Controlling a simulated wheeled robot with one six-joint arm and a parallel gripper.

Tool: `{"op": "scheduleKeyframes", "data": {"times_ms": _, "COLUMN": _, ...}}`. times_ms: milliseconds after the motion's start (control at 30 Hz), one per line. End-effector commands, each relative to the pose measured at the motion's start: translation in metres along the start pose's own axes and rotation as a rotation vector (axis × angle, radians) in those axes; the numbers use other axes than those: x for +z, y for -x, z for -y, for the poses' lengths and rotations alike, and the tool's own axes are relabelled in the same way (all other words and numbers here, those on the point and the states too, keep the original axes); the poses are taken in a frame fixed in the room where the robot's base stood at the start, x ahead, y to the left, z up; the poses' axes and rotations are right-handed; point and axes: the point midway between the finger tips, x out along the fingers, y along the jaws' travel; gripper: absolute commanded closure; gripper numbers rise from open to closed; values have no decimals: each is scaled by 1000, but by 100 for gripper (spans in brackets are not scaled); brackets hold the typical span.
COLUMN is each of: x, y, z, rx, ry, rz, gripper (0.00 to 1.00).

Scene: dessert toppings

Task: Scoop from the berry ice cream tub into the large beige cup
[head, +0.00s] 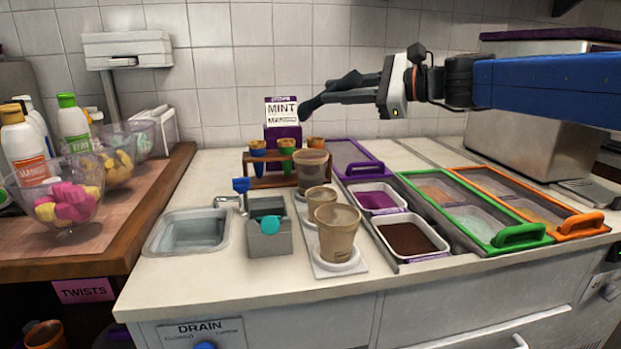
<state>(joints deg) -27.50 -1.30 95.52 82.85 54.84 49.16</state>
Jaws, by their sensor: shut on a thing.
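My gripper (352,86) is high above the back of the counter, pointing left. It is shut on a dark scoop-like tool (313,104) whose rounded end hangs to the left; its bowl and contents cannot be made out. An open tub of purple ice cream (378,199), likely the berry one, is set in the counter below and apart from the gripper. A large beige cup (337,238) stands upright on a white round base at the front. A smaller beige cup (319,203) and another large beige cup (312,170) stand behind it.
An open brown tub (411,238) is in front of the purple one. Green (522,236) and orange (580,226) handled lids cover tubs at right.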

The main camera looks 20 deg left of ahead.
Motion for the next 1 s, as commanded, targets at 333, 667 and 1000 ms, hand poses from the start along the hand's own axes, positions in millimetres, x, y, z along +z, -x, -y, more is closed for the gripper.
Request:
{"op": "scheduleKeyframes", "data": {"times_ms": 333, "x": 1, "y": 0, "z": 4, "rx": 63, "ry": 120, "rz": -1, "gripper": 100}}
{"op": "scheduleKeyframes", "data": {"times_ms": 667, "x": 12, "y": 2, "z": 12, "rx": 329, "ry": 610, "rz": 0, "gripper": 100}}
{"op": "scheduleKeyframes", "data": {"times_ms": 1000, "x": 22, "y": 3, "z": 19, "rx": 573, "ry": 1060, "rz": 2, "gripper": 100}}
